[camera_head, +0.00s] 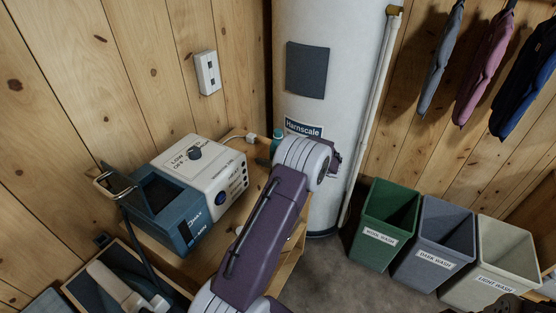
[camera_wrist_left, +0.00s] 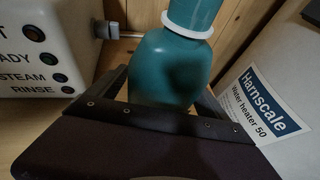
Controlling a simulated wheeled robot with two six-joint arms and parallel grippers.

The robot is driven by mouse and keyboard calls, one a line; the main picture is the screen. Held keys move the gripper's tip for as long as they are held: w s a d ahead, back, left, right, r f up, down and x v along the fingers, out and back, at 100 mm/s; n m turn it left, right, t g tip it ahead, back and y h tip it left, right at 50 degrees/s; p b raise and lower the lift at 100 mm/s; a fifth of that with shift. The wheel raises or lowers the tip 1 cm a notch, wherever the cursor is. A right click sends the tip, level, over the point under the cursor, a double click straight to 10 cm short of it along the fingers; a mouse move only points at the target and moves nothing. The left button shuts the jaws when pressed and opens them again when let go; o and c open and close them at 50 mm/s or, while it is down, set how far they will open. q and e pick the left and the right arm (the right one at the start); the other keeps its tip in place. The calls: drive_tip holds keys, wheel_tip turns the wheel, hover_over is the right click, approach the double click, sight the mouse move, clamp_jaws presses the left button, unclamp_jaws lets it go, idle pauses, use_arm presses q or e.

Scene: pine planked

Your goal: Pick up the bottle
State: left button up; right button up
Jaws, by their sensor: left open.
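The bottle (camera_wrist_left: 172,65) is teal with a white ring at its neck. It stands upright in the left wrist view, and the top of its cap is cut off by the frame edge. In the head view only a small teal part of the bottle (camera_head: 277,136) shows beside my left wrist. My left gripper (camera_wrist_left: 165,100) is open, with a dark finger on either side of the bottle. The bottle's lower part is hidden behind the gripper body. I cannot tell whether the fingers touch it. A dark form at the lower right edge, perhaps my right gripper (camera_head: 512,303), is barely visible.
A blue and white steam machine (camera_head: 217,182) stands left of the bottle on the wooden stand. A white water heater (camera_head: 335,115) rises close behind and to the right. Green (camera_head: 384,225), grey (camera_head: 433,250) and cream (camera_head: 490,265) bins stand on the floor at right.

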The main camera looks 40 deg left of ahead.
sight(275, 143)
use_arm(q)
drive_tip(key=c, duration=0.4)
clamp_jaws()
drive_tip(key=shift+r, duration=0.15)
drive_tip(key=r, duration=0.3)
drive_tip(key=r+p, duration=0.1)
drive_tip(key=shift+w+d+r, duration=0.15)
drive_tip(key=shift+d+r, duration=0.15)
drive_tip(key=shift+d, duration=0.1)
drive_tip(key=w+d+r, duration=0.1)
drive_tip(key=d+r, duration=0.2)
drive_tip(key=d, duration=0.2)
drive_tip(key=w+d+r+p, duration=0.1)
drive_tip(key=d+r, duration=0.2)
drive_tip(key=d, duration=0.2)
drive_tip(key=shift+w+d, duration=0.15)
drive_tip(key=shift+d, duration=0.2)
